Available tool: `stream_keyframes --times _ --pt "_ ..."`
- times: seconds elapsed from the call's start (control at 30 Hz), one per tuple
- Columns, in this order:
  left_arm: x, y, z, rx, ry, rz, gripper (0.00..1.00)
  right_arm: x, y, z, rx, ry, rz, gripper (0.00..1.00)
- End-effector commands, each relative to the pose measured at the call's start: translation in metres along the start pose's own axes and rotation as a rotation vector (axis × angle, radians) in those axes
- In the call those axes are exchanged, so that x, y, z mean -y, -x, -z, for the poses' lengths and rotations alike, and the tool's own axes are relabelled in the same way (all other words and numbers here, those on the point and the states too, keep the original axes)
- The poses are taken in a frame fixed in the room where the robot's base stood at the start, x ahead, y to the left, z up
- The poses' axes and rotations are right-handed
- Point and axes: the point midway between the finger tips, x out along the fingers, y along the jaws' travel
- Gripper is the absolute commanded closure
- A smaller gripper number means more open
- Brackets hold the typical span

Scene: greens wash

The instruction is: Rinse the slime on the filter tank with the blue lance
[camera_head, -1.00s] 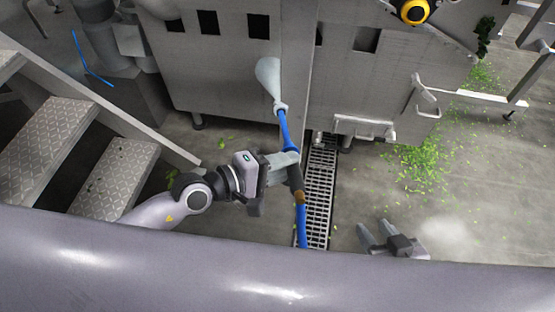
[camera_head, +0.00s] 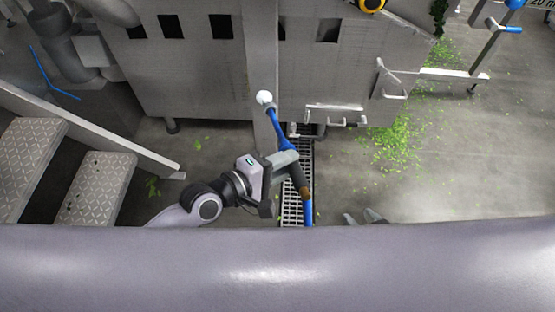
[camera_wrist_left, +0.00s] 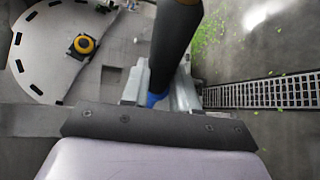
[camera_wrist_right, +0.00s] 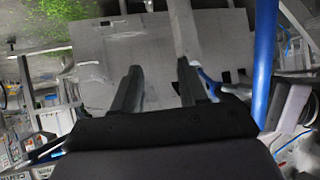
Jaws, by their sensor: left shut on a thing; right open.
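The blue lance (camera_head: 288,142) is in my left gripper (camera_head: 287,162), which is shut on its dark handle. It points up and away, with a rounded white shape at its far end; I cannot tell whether that is nozzle or spray. The left wrist view shows the dark handle (camera_wrist_left: 175,45) between the jaws. My right gripper (camera_head: 365,217) is open and empty, half hidden behind my body; its spread fingers show in the right wrist view (camera_wrist_right: 160,85). A grey metal tank housing (camera_head: 205,75) with dark square openings stands ahead, beyond the lance. I cannot make out slime on it.
A floor grate (camera_head: 293,205) runs below the lance. Metal steps (camera_head: 95,185) with a rail stand at the left. Green scraps (camera_head: 395,145) litter the floor at the right, near a white bracket (camera_head: 335,112) on the housing.

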Motion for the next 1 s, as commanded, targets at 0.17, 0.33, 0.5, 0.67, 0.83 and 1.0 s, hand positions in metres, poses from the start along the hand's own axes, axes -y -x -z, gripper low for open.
stream_keyframes --times 0.17,0.33,0.5,0.67,0.83,1.0 --pt "-0.003 -0.007 -0.006 -0.001 0.000 -0.003 1.00 -0.002 0.002 -0.001 0.007 -0.005 -0.005 0.57" --pt "-0.003 -0.013 -0.011 -0.002 -0.001 -0.003 1.00 -0.004 0.003 -0.002 0.013 -0.009 -0.009 0.57" --pt "-0.004 -0.018 -0.015 -0.002 -0.001 -0.004 1.00 -0.005 0.004 -0.004 0.018 -0.011 -0.011 0.57" --pt "-0.003 -0.018 -0.016 -0.002 -0.002 -0.004 1.00 -0.005 0.004 -0.005 0.019 -0.012 -0.012 0.57" --pt "-0.003 -0.018 -0.016 -0.002 -0.002 -0.004 1.00 -0.005 0.004 -0.005 0.019 -0.012 -0.012 0.57" --pt "-0.003 -0.018 -0.016 -0.002 -0.002 -0.004 1.00 -0.005 0.004 -0.005 0.019 -0.011 -0.012 0.57"
